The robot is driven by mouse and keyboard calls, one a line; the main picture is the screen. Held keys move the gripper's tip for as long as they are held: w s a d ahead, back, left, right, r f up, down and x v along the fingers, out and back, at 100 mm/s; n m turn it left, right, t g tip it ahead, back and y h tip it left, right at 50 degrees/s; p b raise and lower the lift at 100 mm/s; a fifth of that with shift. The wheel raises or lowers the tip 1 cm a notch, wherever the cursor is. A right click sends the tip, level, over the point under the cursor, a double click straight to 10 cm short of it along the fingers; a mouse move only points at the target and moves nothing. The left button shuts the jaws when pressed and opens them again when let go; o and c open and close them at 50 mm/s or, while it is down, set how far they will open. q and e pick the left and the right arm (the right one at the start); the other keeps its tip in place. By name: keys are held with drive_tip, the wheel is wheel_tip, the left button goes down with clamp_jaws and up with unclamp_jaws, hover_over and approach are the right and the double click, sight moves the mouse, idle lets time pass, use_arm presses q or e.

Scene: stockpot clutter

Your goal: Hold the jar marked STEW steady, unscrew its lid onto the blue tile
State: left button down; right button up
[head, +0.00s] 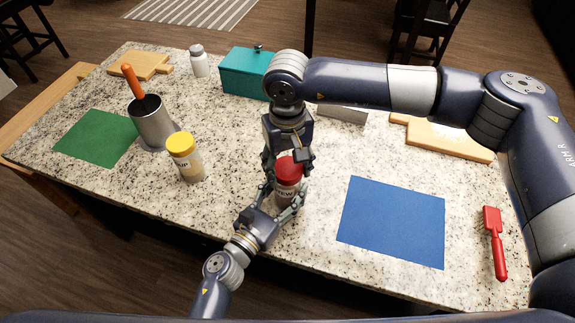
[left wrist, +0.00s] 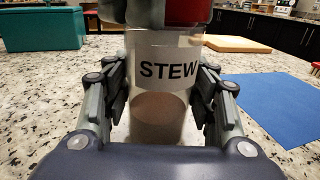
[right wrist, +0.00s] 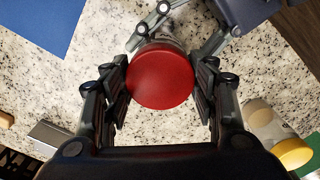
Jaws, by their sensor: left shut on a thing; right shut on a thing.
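The jar marked STEW (left wrist: 165,95) stands upright on the granite counter, clear-walled with light contents in its lower part. It also shows in the head view (head: 287,193). My left gripper (head: 283,206) is shut around the jar's body from the front, fingers on both sides below the lid. The red lid (right wrist: 160,77) sits on the jar; the head view shows it too (head: 288,169). My right gripper (right wrist: 163,88) comes from above and is shut on the lid, a finger on each side. The blue tile (head: 391,221) lies flat and bare to the right of the jar.
A yellow-lidded jar (head: 186,158) stands left of the STEW jar. A metal canister (head: 151,123) with an orange-handled tool and a green mat (head: 96,138) are further left. A teal box (head: 243,74) is behind. A red brush (head: 496,245) lies right of the tile.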

sight(287, 168)
drive_tip(key=shift+r, duration=0.25)
idle(0.3)
drive_tip(key=shift+r, duration=0.9)
drive_tip(key=shift+r, duration=2)
use_arm(q)
drive_tip(key=c, duration=0.6)
unclamp_jaws()
drive_tip(key=v, duration=1.2)
